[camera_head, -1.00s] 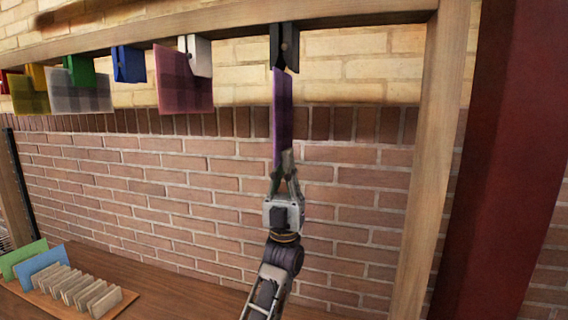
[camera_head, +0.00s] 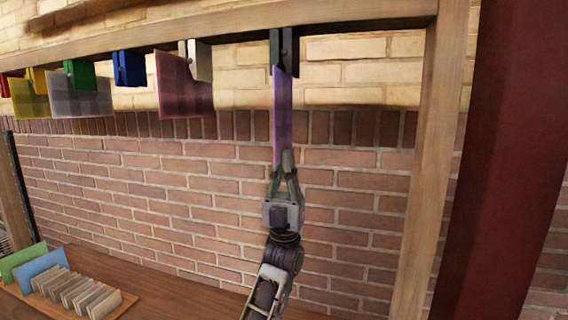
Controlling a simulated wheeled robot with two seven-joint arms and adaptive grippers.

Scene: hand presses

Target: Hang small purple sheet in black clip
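The small purple sheet (camera_head: 281,110) hangs upright, seen nearly edge-on. Its top edge is at the lower jaws of the black clip (camera_head: 285,52) on the wooden beam. Whether the jaws pinch it is hard to tell. My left gripper (camera_head: 282,165) comes up from below, with its fingertips closed on the sheet's lower end. The fingers hide part of that end. My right gripper is out of view.
A blue clip (camera_head: 129,67) is empty. A green clip (camera_head: 80,75) and a yellow clip hold sheets. A wooden post (camera_head: 432,170) stands right. A card rack (camera_head: 118,308) is lower left.

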